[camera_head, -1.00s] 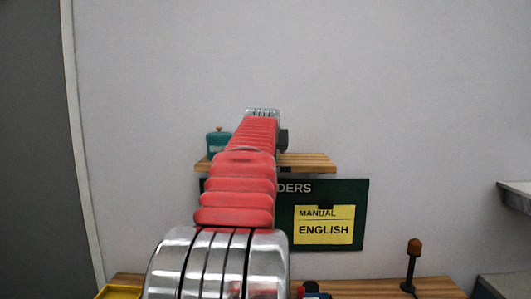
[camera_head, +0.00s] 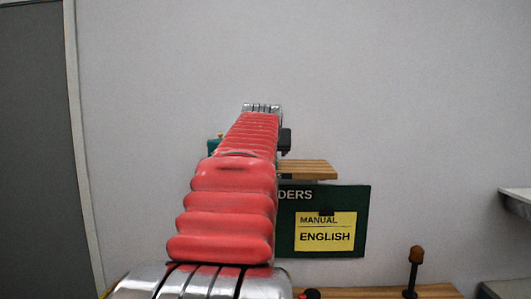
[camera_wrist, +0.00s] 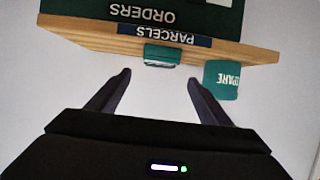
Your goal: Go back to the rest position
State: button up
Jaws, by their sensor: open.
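My gripper shows in the wrist view (camera_wrist: 158,100), with its two dark fingers spread apart and nothing between them. In that view, which looks upside down, a wooden shelf (camera_wrist: 250,54) with a "PARCELS" label lies beyond the fingertips. A teal item (camera_wrist: 162,54) and a teal container with white lettering (camera_wrist: 222,80) are at the shelf, apart from the fingers. In the head view my red-sleeved arm reaches up toward the wall and covers much of the shelf (camera_head: 310,169); the fingers are hidden there.
A dark green board (camera_head: 285,240) with a yellow "MANUAL ENGLISH" card (camera_head: 325,232) hangs below the shelf. A wooden bench top (camera_head: 440,291) runs along the bottom, with a dark upright post with a brown top (camera_head: 415,256) on it. A grey ledge (camera_head: 517,199) is at the right. The upper wall is bare.

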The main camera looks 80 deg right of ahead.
jog(key=shift+w, duration=0.1)
dwell(0.6)
jog(key=w+a+f+n+t+y, duration=0.15)
jog(key=w+a+f, duration=0.25)
jog(key=w+a, duration=0.55)
jog(key=w+a+f+n+t+y, duration=0.1)
jog(key=w+a+f+n+y, duration=0.2)
jog(key=w+a, duration=0.65)
jog(key=w+a+f+n+t+y, duration=0.1)
jog(key=w+a+f+n+t, duration=0.15)
jog(key=w+a+f, duration=0.7)
jog(key=s+a+f+n+y, duration=0.2)
jog(key=a+f, duration=0.2)
jog(key=a, duration=0.8)
jog(key=s+a+f+n+y, duration=0.2)
jog(key=s+a+f+y, duration=0.1)
jog(key=a, duration=0.8)
jog(key=s+a+f+n+g+y, duration=0.1)
jog(key=s+a+f+n, duration=0.1)
jog(key=s+a+f, duration=0.2)
jog(key=s+a+f+n+g+y, duration=0.1)
jog(key=s+a+f+n, duration=0.1)
jog(key=s+a+f, duration=0.2)
jog(key=a+f, duration=0.3)
jog(key=a, duration=0.2)
jog(key=shift+s+a+f, duration=0.2)
jog(key=shift+s+a, duration=0.05)
jog(key=shift+s, duration=0.1)
jog(key=shift+y, duration=0.25)
